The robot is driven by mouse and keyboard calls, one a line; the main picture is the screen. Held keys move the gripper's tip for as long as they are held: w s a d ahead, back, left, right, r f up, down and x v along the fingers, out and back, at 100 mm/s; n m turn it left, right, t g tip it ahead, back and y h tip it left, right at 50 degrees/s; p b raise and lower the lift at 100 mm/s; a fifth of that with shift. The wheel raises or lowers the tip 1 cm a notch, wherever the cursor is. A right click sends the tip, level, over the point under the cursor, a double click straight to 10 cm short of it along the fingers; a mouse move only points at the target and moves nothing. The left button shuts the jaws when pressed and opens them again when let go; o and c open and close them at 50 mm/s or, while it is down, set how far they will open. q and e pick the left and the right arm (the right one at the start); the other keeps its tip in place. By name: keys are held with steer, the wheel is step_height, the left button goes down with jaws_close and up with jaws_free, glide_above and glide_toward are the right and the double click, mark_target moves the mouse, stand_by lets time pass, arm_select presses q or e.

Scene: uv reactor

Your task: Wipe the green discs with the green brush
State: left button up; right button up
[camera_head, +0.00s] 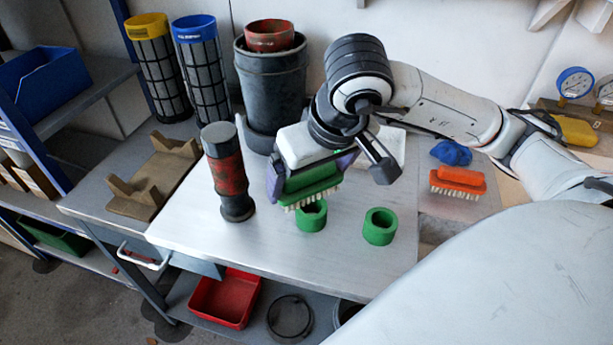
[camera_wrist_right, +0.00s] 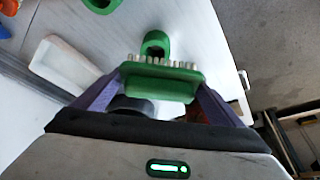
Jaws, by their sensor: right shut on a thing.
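My right gripper (camera_head: 312,179) is shut on the green brush (camera_head: 313,186), with its pale bristles pointing down. The brush also shows between the purple fingers in the right wrist view (camera_wrist_right: 160,82). One green disc (camera_head: 311,217), a thick ring with a hole, stands on the table just below the bristles. Its far part is hidden by the brush, and I cannot tell whether the bristles touch it. A second green disc (camera_head: 380,227) stands apart to the right, uncovered. Both discs show in the right wrist view, the nearer one (camera_wrist_right: 155,43) just beyond the bristles. My left gripper is not in view.
A dark red and black cylinder (camera_head: 228,172) stands upright left of the brush. A dark bucket (camera_head: 271,84) and filter cylinders (camera_head: 158,72) stand behind. The table front is clear.

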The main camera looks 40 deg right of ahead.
steer(key=shift+r+p, duration=0.65)
steer(key=shift+r, duration=0.75)
